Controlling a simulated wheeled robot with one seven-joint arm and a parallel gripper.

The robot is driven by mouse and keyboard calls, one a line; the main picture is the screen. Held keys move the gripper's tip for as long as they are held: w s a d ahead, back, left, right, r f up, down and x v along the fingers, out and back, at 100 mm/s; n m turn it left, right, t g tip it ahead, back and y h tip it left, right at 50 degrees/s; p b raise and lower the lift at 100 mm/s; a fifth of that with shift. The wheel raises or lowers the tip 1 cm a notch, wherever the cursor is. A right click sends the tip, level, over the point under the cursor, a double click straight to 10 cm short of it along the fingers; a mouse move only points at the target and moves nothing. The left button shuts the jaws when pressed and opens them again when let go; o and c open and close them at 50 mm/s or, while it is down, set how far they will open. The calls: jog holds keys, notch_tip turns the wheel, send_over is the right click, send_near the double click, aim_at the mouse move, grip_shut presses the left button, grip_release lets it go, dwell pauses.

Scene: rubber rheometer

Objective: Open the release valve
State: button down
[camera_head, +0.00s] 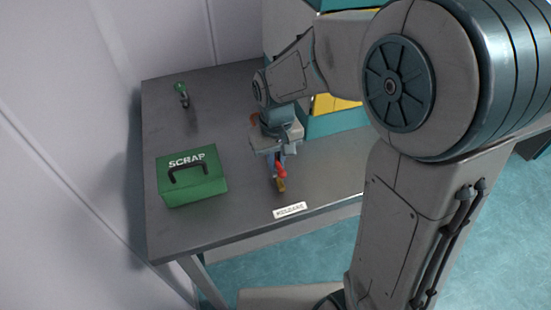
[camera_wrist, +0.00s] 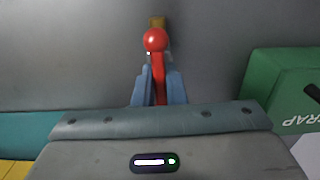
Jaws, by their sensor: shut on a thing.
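The release valve has a red lever (camera_head: 281,170) with a brass part (camera_head: 281,186) at its front, just behind a white label (camera_head: 290,210) on the table. In the wrist view the red lever (camera_wrist: 155,42) ends in a round red knob, and the brass part (camera_wrist: 157,22) shows beyond it. My gripper (camera_head: 275,160) points down over the valve. Its blue fingers (camera_wrist: 158,82) are shut on the red lever, one on each side, below the knob in the wrist view. The valve's base is mostly hidden by my gripper.
A green box marked SCRAP (camera_head: 200,187) with a dark handle stands left of the valve. A teal and yellow machine (camera_head: 335,122) is close on the right.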

jog(key=c, duration=1.5)
grip_release()
notch_tip(320, 180, up, 14)
jog(key=shift+f+p, duration=0.1)
jog(key=shift+p, duration=0.3)
jog(key=s+d+f+m+t, duration=0.1)
jog(key=s+d, duration=0.3)
jog(key=s+d+f+m+t, duration=0.1)
jog(key=s+d+f, duration=0.1)
jog(key=s+d, duration=0.2)
jog(key=s+d+f+m+p, duration=0.1)
jog(key=s+d, duration=0.3)
jog(key=shift+s+f+m+t, duration=0.1)
jog(key=shift+f+m+t, duration=0.2)
jog(key=shift+f+t, duration=0.1)
